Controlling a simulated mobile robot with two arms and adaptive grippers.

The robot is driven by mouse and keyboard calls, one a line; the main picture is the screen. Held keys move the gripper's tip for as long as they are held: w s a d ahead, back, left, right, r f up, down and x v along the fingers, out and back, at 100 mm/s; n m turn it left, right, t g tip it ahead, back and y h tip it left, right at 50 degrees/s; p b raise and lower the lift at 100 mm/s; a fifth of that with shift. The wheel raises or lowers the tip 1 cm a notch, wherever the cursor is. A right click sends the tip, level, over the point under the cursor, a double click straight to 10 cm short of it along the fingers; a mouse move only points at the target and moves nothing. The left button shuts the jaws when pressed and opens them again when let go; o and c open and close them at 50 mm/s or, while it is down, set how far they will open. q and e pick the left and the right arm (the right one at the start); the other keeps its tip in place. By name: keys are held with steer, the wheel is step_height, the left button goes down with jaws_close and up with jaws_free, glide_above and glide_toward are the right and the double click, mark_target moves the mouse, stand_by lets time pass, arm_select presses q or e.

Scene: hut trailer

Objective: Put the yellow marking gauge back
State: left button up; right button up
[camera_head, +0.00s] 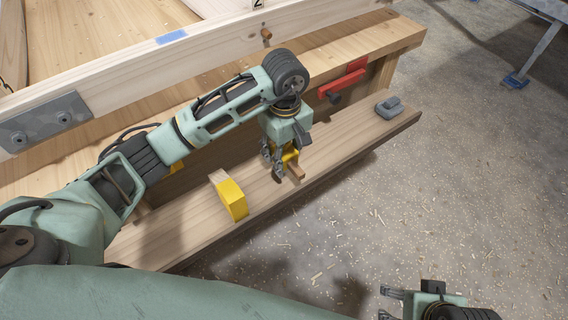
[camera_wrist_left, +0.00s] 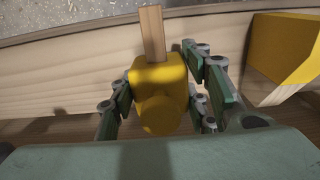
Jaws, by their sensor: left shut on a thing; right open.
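The yellow marking gauge (camera_head: 291,156) has a yellow head and a wooden stem. My left gripper (camera_head: 278,166) is shut on its head, above the wooden ledge (camera_head: 340,146). In the left wrist view the gauge (camera_wrist_left: 158,95) sits between the two fingers of my left gripper (camera_wrist_left: 160,108), its stem pointing up in the picture. Whether the gauge touches the ledge I cannot tell. My right gripper (camera_head: 387,303) is open and empty at the bottom edge, over the floor.
A yellow and wooden block (camera_head: 233,199) stands on the ledge left of my left gripper. A red clamp-like thing (camera_head: 343,83) is on the bench side, and a grey tool (camera_head: 390,107) lies at the ledge's right end. The ledge between gauge and grey tool is clear.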

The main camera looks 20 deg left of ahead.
arm_select(q)
step_height(320, 180, down, 4)
steer(key=shift+a+f+b, duration=0.1)
steer(key=shift+b, duration=0.35)
arm_select(e)
steer(key=shift+f, duration=0.45)
arm_select(q)
steer(key=o, duration=1.2)
arm_select(e)
steer(key=shift+w+a+r+t, duration=0.15)
steer(key=shift+w+t, duration=0.15)
steer(key=shift+w, duration=0.4)
